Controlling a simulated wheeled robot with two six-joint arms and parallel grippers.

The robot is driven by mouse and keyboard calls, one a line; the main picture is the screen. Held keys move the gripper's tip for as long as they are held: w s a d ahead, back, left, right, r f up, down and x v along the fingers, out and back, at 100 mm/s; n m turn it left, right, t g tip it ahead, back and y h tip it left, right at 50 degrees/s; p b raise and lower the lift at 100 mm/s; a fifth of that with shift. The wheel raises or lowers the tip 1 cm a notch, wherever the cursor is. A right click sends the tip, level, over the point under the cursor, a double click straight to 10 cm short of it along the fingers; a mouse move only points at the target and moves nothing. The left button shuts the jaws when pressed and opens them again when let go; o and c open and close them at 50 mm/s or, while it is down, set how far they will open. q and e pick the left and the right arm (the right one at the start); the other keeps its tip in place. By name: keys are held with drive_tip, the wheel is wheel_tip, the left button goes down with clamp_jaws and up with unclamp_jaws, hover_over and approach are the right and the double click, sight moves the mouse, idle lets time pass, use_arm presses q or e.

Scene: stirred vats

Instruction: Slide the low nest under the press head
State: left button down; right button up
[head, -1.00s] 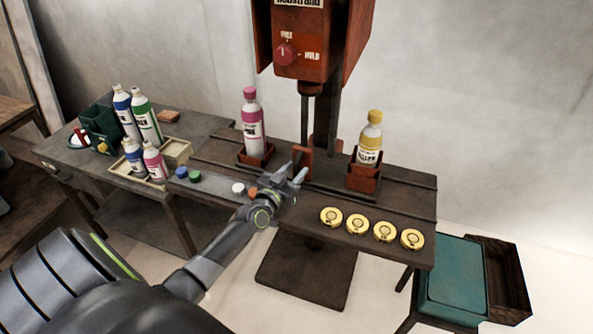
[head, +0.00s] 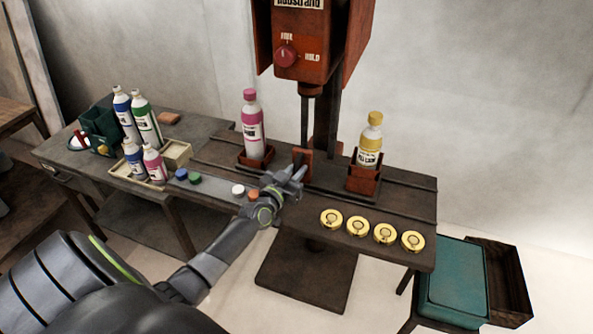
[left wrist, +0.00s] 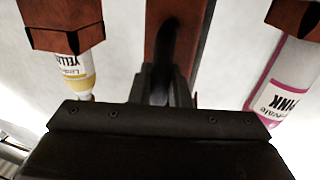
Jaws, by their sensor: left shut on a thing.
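The low nest (head: 256,158) is a short red holder on the bench, left of the press column, with a pink-capped bottle (head: 252,128) upright in it. A taller red nest (head: 364,178) to the right holds a yellow-capped bottle (head: 370,142). A red upright handle (head: 303,158) stands between them, below the press head (head: 308,90). My left gripper (head: 297,171) is at this handle. In the left wrist view its fingers (left wrist: 160,86) are shut on the handle (left wrist: 158,45), whose gripped part is partly hidden. My right gripper is out of view.
Several yellow discs (head: 357,228) lie along the bench's front right. White and orange caps (head: 238,190) lie near my left wrist, blue and green ones further left. More bottles (head: 146,118) stand on the left table. A teal-topped stand (head: 455,275) is at right.

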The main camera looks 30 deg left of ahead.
use_arm(q)
drive_tip(key=w+d+p, duration=0.1)
drive_tip(key=d+p, duration=0.1)
drive_tip(key=d, duration=0.3)
drive_tip(key=w+d+p, duration=0.1)
drive_tip(key=d, duration=0.5)
drive_tip(key=w+d+p, duration=0.2)
drive_tip(key=d, duration=0.4)
drive_tip(key=shift+w+d+p, duration=0.1)
drive_tip(key=shift+d+p, duration=0.15)
drive_tip(key=shift+p, duration=0.05)
drive_tip(key=shift+d, duration=0.1)
drive_tip(key=c, duration=1.5)
unclamp_jaws()
drive_tip(key=shift+d, duration=0.15)
drive_tip(key=shift+o, duration=0.3)
drive_tip(key=shift+d, duration=0.1)
